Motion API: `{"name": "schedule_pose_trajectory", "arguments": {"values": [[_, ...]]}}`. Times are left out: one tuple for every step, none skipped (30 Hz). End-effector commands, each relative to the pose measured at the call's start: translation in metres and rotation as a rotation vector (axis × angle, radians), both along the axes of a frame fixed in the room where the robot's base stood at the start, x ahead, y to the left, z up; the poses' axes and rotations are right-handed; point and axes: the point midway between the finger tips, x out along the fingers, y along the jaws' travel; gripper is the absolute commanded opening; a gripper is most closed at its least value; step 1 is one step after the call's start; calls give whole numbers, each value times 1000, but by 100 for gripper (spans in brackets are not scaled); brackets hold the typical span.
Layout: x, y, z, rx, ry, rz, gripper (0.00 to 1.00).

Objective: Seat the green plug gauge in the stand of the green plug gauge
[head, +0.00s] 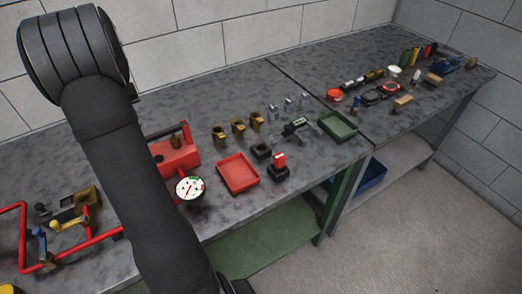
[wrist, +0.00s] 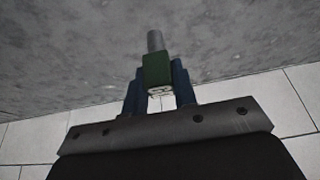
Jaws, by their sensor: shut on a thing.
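The green plug gauge (wrist: 156,71) is in the wrist view, a green block with a grey metal pin pointing up in the picture. My gripper (wrist: 158,82) is shut on it, with a dark blue finger on each side of the green block. In the head view my arm hides the gripper and the gauge. A small black stand (head: 261,151) with an empty-looking top is on the bench, just right of the red tray. It appears to be the green gauge's stand, but I cannot confirm this from any marking.
A second black stand (head: 279,174) holds a red block (head: 279,160) near the front edge. The red tray (head: 238,174), a caliper-like tool (head: 297,125) and a green tray (head: 338,125) lie around. A red pump with a gauge dial (head: 190,188) stands left, partly behind my arm.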

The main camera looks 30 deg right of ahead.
Motion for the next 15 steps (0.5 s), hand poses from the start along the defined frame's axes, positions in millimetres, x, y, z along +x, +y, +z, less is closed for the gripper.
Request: {"name": "schedule_pose_trajectory", "arguments": {"values": [[0,-2,1,0,-1,-3,0],[-1,-5,1,0,-1,-6,0],[-3,-10,2,0,-1,-13,0],[-4,-16,3,0,-2,-20,0],[-7,-23,5,0,-2,-29,0],[-11,-35,6,0,-2,-44,0],[-14,-46,8,0,-2,-58,0],[-19,-58,10,1,-2,-74,0],[-26,-75,13,1,-2,-98,0],[-32,-89,15,0,-2,-116,0],[-39,-103,17,0,-1,-134,0],[-48,-121,20,0,-1,-160,0],[-56,-135,21,0,-1,-181,0],[-64,-148,24,0,-1,-199,0],[-75,-165,26,0,-1,-224,0]]}}
